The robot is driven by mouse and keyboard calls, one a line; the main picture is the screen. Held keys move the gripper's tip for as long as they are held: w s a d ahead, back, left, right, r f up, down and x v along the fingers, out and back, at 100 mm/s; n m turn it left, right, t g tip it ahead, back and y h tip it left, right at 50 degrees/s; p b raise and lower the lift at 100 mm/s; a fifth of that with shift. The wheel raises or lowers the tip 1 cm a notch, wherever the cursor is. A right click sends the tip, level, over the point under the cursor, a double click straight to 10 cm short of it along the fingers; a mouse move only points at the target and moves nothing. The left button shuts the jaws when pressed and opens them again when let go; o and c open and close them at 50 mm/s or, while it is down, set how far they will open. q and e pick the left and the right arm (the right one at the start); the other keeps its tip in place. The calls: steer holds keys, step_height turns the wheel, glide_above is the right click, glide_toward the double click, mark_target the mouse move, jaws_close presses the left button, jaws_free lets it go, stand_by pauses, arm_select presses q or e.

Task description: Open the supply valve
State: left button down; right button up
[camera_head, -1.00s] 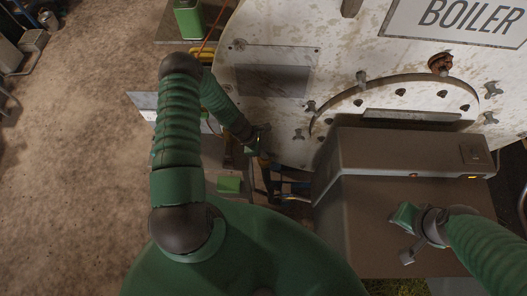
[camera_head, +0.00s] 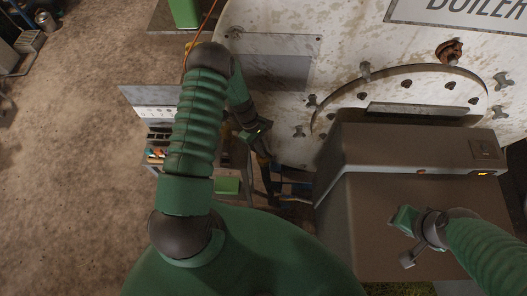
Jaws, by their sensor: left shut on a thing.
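My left gripper (camera_head: 257,131) is in front of the lower left of the white boiler (camera_head: 350,45). It is shut on a small part there, which I take to be the supply valve. The gripper hides nearly all of this part, so its handle position does not show. Dark pipework with an orange-brown piece runs down just below the gripper. My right gripper (camera_head: 418,232) is over the brown box at the lower right, apart from the boiler.
The brown box (camera_head: 345,235) with a lit switch panel fills the lower right. A shelf with small items (camera_head: 157,140) stands left of my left arm. A green container (camera_head: 185,12) is at the top.

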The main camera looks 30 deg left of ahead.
arm_select(q)
steer(key=m+b, duration=0.1)
steer(key=m, duration=0.1)
steer(key=m+g+b, duration=0.1)
steer(key=m+b, duration=0.1)
steer(key=m, duration=0.1)
steer(key=shift+w+a+f+m+g+y+b, duration=0.1)
steer(key=shift+w+a+m+g+y+b, duration=0.05)
steer(key=shift+w+m+g+y+b, duration=0.2)
steer(key=m+g+y+b, duration=0.1)
steer(key=m, duration=0.2)
steer(key=shift+w+b, duration=0.1)
steer(key=shift+b, duration=0.2)
arm_select(e)
step_height(320, 180, down, 6)
steer(key=shift+s+r, duration=0.1)
arm_select(q)
steer(key=shift+r+m+g+y+b, duration=0.25)
steer(key=shift+m+b, duration=0.1)
steer(key=shift+m, duration=0.6)
arm_select(e)
steer(key=shift+a+f, duration=0.1)
steer(key=shift+f, duration=0.3)
arm_select(q)
steer(key=shift+m, duration=0.3)
